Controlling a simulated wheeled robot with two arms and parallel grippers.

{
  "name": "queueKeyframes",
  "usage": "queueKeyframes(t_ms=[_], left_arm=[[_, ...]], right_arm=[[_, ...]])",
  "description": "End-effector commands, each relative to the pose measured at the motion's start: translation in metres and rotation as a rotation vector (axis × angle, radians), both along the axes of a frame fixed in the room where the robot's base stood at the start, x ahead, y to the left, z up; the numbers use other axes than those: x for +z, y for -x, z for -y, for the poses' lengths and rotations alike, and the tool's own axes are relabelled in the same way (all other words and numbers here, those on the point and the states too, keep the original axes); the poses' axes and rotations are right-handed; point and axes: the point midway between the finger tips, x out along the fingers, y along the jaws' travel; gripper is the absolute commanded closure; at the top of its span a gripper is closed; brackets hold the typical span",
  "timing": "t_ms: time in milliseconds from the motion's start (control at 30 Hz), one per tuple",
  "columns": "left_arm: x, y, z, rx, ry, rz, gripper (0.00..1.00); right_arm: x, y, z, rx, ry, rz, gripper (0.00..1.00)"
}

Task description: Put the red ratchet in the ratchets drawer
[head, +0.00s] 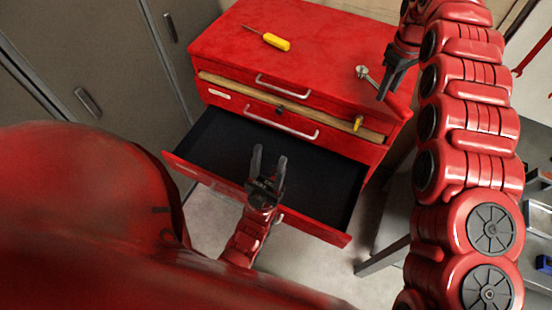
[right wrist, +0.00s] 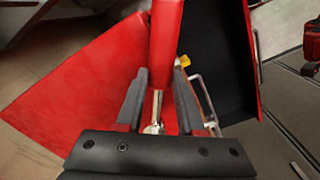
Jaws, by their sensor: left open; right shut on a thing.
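The red ratchet has a red handle (right wrist: 166,45) and a silver shaft between my right fingers in the right wrist view. A lower drawer (head: 315,190) of the chest is pulled out, with a dark inside that looks empty. I cannot read any drawer label. My left gripper (head: 270,158) is open and empty at the drawer's front edge.
A yellow-handled screwdriver (head: 274,41) lies on the chest top. Closed drawers with silver handles (head: 283,122) sit above the open one. Grey cabinets (head: 90,60) stand at left.

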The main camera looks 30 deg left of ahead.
Motion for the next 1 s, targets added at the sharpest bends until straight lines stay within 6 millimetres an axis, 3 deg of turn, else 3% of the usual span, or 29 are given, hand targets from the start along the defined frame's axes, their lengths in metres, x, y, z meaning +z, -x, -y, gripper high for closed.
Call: queueKeyframes(t_ms=[567,800,1000], left_arm=[[-0.002,0.0,0.0,0.0,0.0,0.0,0.5],[-0.004,0.0,0.0,0.0,0.0,0.0,0.5],[-0.009,0.0,0.0,0.0,0.0,0.0,0.5]], right_arm=[[-0.001,-0.002,0.005,-0.043,-0.004,-0.001,1.0],[-0.002,-0.004,0.015,-0.106,-0.002,-0.004,1.0],[-0.006,-0.006,0.036,-0.226,-0.002,-0.003,1.0]])
